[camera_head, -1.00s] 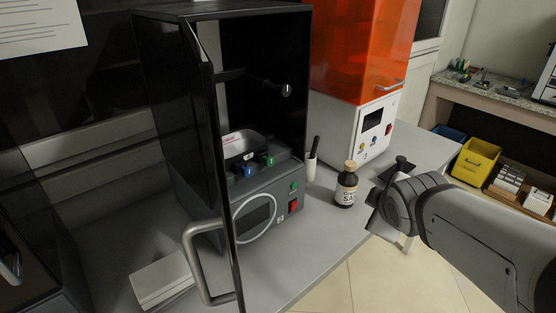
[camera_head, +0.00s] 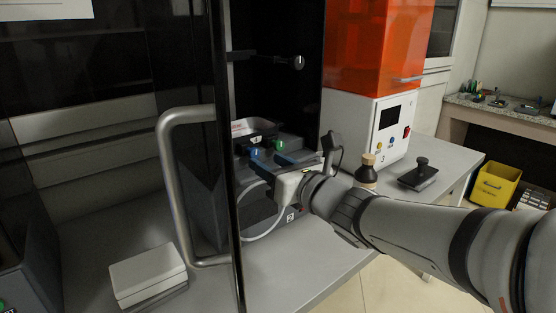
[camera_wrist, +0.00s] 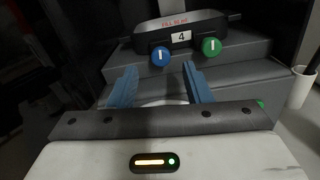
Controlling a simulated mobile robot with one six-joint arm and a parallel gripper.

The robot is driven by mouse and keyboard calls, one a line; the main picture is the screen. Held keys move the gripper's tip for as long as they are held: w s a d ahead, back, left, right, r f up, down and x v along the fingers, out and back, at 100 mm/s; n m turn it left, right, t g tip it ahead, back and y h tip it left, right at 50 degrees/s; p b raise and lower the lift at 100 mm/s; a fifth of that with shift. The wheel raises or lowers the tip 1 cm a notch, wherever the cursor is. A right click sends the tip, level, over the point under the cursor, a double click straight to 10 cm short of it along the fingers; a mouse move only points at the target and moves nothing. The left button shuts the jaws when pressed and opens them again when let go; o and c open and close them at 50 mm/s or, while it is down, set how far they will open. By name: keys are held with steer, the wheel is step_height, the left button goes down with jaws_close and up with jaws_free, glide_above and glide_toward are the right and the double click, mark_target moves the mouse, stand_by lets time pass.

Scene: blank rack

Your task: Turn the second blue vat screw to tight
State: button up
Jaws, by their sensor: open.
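A blue vat screw (camera_wrist: 160,56) with an upright white mark sits on the front of the dark vat (camera_wrist: 155,30), left of a green screw (camera_wrist: 211,47). In the head view the blue screw (camera_head: 254,152) and the green screw (camera_head: 280,145) are on the machine inside the open cabinet. My gripper (camera_wrist: 160,75) is open, its two blue fingers apart, below and in front of the blue screw. Nothing is between the fingers. In the head view my gripper (camera_head: 275,160) partly covers the machine's front. I see only one blue screw.
The cabinet's open door with its grey handle (camera_head: 170,180) stands left of my arm. A brown bottle (camera_head: 367,172) and a black-handled stamp-like tool (camera_head: 420,174) are at the right. A white box (camera_head: 148,273) lies at front left. An orange-topped machine (camera_head: 375,45) stands behind.

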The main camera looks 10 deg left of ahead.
mark_target(256, 155)
steer(key=shift+x, duration=2.35)
steer(key=shift+c, duration=0.3)
steer(key=c, duration=0.9)
